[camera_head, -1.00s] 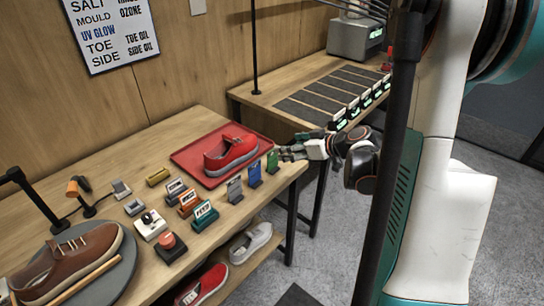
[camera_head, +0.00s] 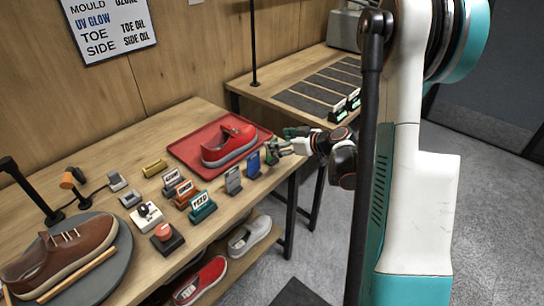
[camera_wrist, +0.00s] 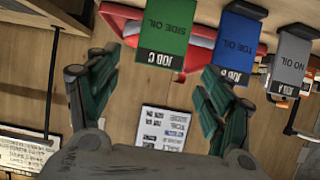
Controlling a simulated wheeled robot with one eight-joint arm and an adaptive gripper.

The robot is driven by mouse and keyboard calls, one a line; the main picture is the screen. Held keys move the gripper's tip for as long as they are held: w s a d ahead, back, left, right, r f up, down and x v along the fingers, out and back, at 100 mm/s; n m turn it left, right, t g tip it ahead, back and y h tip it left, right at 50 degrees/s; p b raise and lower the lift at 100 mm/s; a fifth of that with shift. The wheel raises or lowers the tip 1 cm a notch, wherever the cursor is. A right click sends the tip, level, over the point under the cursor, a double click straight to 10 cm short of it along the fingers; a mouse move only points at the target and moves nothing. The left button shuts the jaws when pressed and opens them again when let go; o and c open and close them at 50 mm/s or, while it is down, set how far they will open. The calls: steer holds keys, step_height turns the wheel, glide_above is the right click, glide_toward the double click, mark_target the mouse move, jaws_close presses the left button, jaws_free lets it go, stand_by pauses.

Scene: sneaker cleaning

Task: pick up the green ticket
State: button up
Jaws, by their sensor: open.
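The green ticket (camera_wrist: 165,30), marked SIDE OIL and JOB C, stands upright ahead of my gripper in the wrist view, where the picture is upside down. My gripper (camera_wrist: 158,78) is open, its two dark green fingers spread wide to either side of the ticket's line. The ticket shows beyond the fingertips, with a visible gap and nothing held. In the head view my gripper (camera_head: 276,149) is at the table's right end and overlaps the green ticket there, so the ticket is mostly hidden. Contact cannot be told from that view.
A blue ticket (camera_head: 253,164) and a grey ticket (camera_head: 233,180) stand close beside the green one. The red tray (camera_head: 186,150) with a red sneaker (camera_head: 229,146) lies behind them. Small labelled blocks (camera_head: 203,206) stand to the left. A second table (camera_head: 270,88) is behind.

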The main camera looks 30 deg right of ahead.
steer(key=b+x, duration=0.1)
steer(key=x, duration=0.3)
steer(key=shift+w+f+b, duration=0.15)
steer(key=shift+w+b, duration=0.15)
steer(key=shift+b, duration=0.05)
steer(key=c, duration=1)
